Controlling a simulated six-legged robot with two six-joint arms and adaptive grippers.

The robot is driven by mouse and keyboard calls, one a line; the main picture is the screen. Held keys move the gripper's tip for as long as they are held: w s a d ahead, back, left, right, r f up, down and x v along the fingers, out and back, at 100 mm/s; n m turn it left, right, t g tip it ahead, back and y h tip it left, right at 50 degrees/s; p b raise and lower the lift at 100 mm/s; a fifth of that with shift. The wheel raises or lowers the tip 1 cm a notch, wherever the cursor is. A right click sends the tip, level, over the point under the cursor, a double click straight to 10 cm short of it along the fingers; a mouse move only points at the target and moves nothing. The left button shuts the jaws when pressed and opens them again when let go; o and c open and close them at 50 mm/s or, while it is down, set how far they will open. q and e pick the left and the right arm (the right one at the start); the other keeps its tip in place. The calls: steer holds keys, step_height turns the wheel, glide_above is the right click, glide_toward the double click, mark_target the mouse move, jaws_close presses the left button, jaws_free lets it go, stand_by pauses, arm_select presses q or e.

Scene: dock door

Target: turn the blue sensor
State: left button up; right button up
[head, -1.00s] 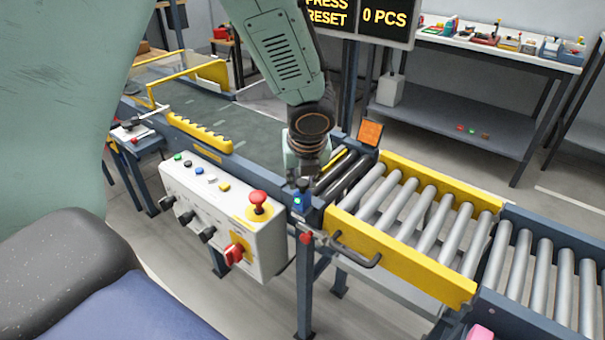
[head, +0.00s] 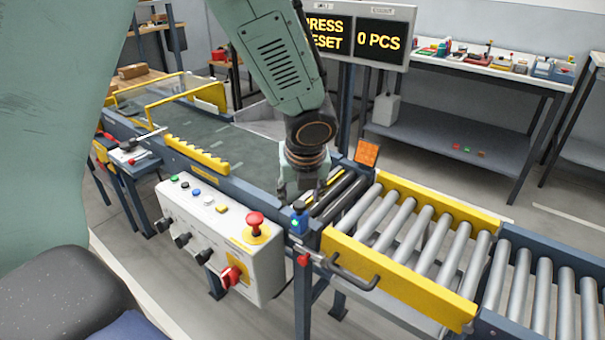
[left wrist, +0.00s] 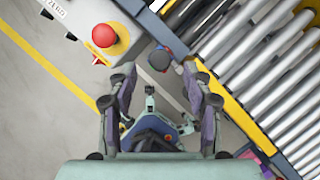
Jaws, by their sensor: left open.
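The blue sensor (head: 299,223) is a small blue block with a dark top, mounted at the conveyor edge between the control box and the yellow roller frame. My left gripper (head: 303,190) hangs just above and behind it in the head view, its fingers partly hard to make out. In the left wrist view the gripper (left wrist: 160,72) is open and empty. The sensor's dark round top (left wrist: 160,59) shows just beyond and between the fingertips, with a little blue and red at its rim. I see no contact. My right gripper is not in view.
A white control box (head: 215,240) with a red emergency button (head: 255,222) stands left of the sensor. A yellow-sided roller conveyor (head: 400,280) lies to the right. A black clamp handle (head: 352,285) sticks out below. An orange reflector (head: 367,152) stands behind.

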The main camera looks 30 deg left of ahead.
arm_select(q)
steer(key=v, duration=0.9)
steer(key=shift+d, duration=0.1)
